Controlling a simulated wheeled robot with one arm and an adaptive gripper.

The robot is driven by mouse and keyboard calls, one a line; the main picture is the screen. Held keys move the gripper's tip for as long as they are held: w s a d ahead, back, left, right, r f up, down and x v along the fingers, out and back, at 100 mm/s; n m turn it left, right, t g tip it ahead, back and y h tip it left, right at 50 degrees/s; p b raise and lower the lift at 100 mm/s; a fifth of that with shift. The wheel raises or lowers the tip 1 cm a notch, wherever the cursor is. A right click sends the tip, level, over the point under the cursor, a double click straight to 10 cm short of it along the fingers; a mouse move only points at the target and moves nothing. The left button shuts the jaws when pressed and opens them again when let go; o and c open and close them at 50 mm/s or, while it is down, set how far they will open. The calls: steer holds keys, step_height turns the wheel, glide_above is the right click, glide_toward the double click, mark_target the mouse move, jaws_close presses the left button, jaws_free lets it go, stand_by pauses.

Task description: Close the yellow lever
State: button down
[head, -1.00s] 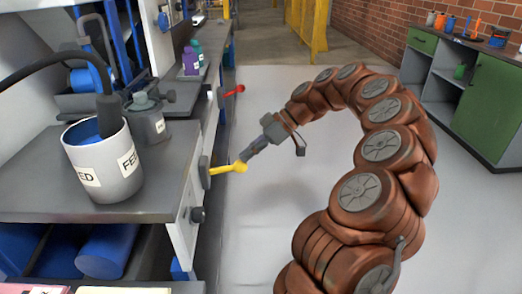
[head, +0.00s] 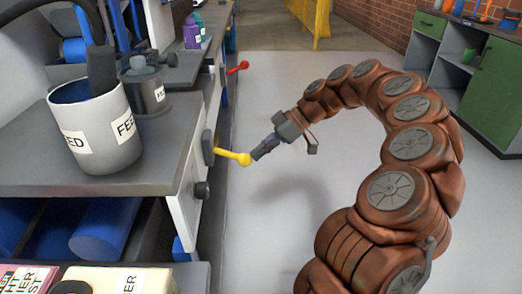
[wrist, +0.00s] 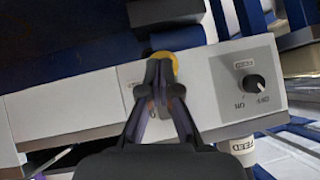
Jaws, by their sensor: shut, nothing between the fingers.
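The yellow lever (head: 233,157) sticks out to the right from a dark mount on the white front panel of the machine, about level, with a round knob at its end. In the wrist view the yellow knob (wrist: 164,62) shows just beyond my fingertips, partly hidden by them. My gripper (head: 257,154) is shut and empty, close beside the knob on its right. I cannot tell whether the fingertips touch it. It also shows in the wrist view (wrist: 160,72).
A red lever (head: 238,67) is farther back on the same panel. A black dial (head: 201,190) is below the yellow lever and also shows in the wrist view (wrist: 254,83). A white FEED bucket (head: 98,130) stands on the grey counter (head: 150,172).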

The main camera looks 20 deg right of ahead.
steer(key=shift+f, duration=0.1)
stand_by(0.6)
steer(key=s+d+r+p, duration=0.1)
steer(key=d+r, duration=0.1)
steer(key=d, duration=0.4)
steer(key=s+d+r+p, duration=0.1)
steer(key=d+r+p, duration=0.1)
steer(key=d, duration=0.4)
steer(key=shift+s, duration=0.35)
steer(key=shift+d, duration=0.1)
